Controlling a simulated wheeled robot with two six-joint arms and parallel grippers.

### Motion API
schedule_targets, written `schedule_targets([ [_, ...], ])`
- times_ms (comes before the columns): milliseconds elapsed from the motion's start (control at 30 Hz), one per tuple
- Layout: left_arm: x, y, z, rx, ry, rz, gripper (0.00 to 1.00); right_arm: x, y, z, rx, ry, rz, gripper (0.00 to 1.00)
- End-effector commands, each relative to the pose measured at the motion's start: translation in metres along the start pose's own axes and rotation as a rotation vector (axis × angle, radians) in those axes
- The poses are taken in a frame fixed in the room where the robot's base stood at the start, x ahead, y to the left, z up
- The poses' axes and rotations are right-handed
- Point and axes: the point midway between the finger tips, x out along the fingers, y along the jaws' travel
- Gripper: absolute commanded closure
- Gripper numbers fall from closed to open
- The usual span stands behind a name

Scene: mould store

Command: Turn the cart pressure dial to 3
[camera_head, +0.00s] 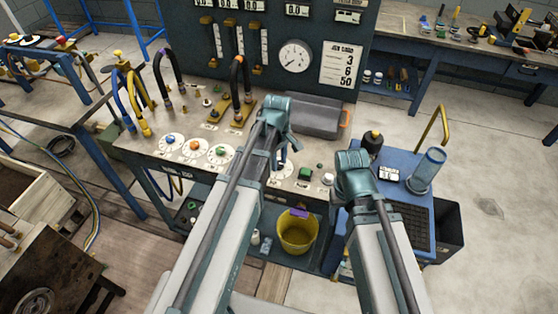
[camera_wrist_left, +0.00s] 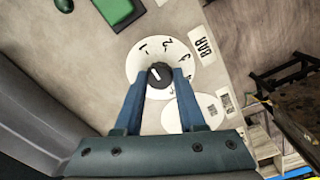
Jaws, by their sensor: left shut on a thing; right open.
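A white round dial (camera_wrist_left: 140,62) with numerals and a BAR label (camera_wrist_left: 204,45) shows in the left wrist view. Its dark knob (camera_wrist_left: 160,76) has a white mark that points up-left, towards what looks like the 1. My left gripper (camera_wrist_left: 161,82) is shut on this knob, one blue finger on each side. In the head view the dial (camera_head: 285,172) is mostly hidden behind my left arm, on the front of the bench top. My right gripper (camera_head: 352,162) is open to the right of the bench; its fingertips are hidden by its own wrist.
Dials with blue (camera_head: 170,138), orange (camera_head: 195,145) and green (camera_head: 220,152) knobs stand left along the bench. A green block (camera_head: 305,173) and a grey case (camera_head: 305,115) are close by. A blue trolley (camera_head: 398,160) with a clear cylinder (camera_head: 428,168) stands right. A yellow bucket (camera_head: 297,234) is below.

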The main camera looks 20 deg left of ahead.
Motion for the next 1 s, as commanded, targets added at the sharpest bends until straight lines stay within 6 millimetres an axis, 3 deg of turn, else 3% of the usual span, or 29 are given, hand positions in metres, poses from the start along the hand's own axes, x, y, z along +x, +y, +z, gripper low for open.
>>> schedule_targets([
  [367,0.0001,0.0000,0.0000,0.129,-0.003,0.000,1.00,0.0001,0.0000,0.0000,0.000,0.000,0.000,0.34],
  [1000,0.0001,-0.0002,-0.0005,0.722,-0.016,0.000,1.00,0.0001,0.0000,0.0000,0.000,0.000,0.000,0.34],
])
